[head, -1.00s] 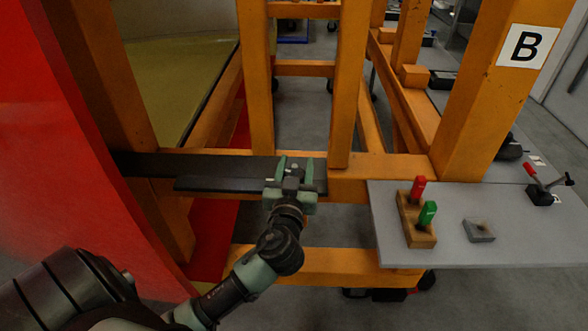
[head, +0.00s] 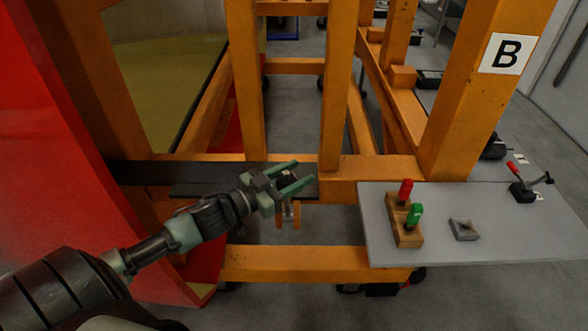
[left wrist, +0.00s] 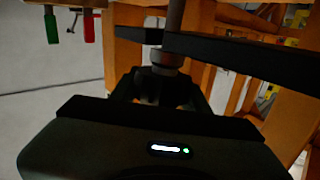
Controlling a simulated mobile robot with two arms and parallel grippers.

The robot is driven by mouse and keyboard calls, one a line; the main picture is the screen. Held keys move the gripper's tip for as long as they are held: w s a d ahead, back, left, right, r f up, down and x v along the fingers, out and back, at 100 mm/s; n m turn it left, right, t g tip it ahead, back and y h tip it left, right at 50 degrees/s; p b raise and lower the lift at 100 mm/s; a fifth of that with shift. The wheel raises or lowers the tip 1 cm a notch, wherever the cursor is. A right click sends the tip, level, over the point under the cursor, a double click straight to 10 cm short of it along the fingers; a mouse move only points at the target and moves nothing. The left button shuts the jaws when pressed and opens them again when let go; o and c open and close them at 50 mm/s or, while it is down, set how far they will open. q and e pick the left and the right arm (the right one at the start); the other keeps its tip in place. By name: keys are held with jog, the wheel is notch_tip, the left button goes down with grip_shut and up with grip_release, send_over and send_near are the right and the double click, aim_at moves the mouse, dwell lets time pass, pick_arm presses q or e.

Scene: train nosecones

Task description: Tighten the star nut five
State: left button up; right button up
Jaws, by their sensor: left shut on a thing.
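My left gripper (head: 305,171) is at the right end of a dark flat bar on the orange frame, its two green fingers pointing right. In the left wrist view, a dark star nut (left wrist: 166,86) sits between the fingers, on an upright rod (left wrist: 175,25) beside the dark bar (left wrist: 245,58). The gripper is shut on this nut. In the head view the nut is mostly hidden by the gripper, and a small orange bracket (head: 280,217) shows just below. No number on the nut is visible. My right gripper is out of view.
A grey table (head: 385,250) stands at the right, holding a wooden block (head: 405,228) with red and green handled tools and a small grey block (head: 464,229). Orange posts rise behind the bar. A red curved panel (head: 60,150) closes the left side.

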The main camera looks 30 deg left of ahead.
pick_arm(q)
jog(key=shift+d+m+g+h, duration=0.1)
jog(key=shift+m+g+h, duration=0.2)
jog(key=shift+m+h, duration=0.3)
jog(key=o, duration=1.4)
jog(key=shift+f, duration=0.1)
jog(key=shift+s, duration=0.1)
jog(key=shift+s, duration=0.25)
jog(key=shift+b+v, duration=0.4)
jog(key=shift+v, duration=3.2)
jog(key=shift+w, duration=0.1)
